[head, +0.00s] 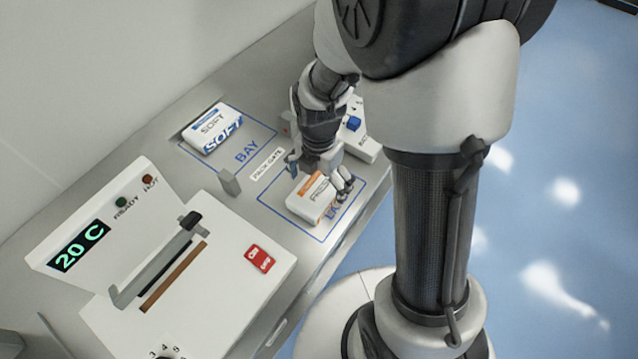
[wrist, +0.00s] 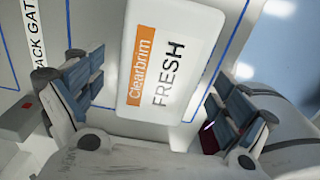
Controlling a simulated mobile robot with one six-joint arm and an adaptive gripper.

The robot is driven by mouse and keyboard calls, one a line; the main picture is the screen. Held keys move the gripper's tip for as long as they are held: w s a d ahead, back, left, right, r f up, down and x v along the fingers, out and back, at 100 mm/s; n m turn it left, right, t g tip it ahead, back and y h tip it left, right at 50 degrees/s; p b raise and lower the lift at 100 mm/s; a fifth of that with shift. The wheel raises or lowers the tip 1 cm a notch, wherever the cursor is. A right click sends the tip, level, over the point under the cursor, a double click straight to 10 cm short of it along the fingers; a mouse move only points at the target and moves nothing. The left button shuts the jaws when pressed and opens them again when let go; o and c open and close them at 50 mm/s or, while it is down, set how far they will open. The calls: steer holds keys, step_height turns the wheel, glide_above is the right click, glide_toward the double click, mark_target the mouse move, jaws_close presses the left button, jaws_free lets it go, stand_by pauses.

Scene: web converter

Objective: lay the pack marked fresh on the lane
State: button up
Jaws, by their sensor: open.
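The pack marked fresh (head: 312,197) is white with an orange label and lies inside the blue outline of the lane (head: 334,229) in the head view. In the wrist view the pack (wrist: 175,50) shows "Clearbrim" and "FRESH" and fills the upper middle. My gripper (head: 320,172) is low over the lane at the pack. In the wrist view its fingers (wrist: 155,105) stand apart, one on each side of the pack's near end, with gaps visible. The gripper partly hides the pack and the lane lettering in the head view.
A pack marked soft (head: 213,128) lies in the bay (head: 247,152). A small grey post (head: 229,182) stands near the pack gate label (head: 268,163). A converter with a 20 C display (head: 80,248) is at left. A box with a blue button (head: 354,123) stands behind my gripper.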

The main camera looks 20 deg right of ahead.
mark_target(319, 187)
step_height(319, 187, up, 10)
steer(key=p, duration=0.3)
steer(key=s+r+m+t, duration=0.4)
steer(key=s+r+m, duration=1.1)
steer(key=m, duration=1)
steer(key=shift+t, duration=0.3)
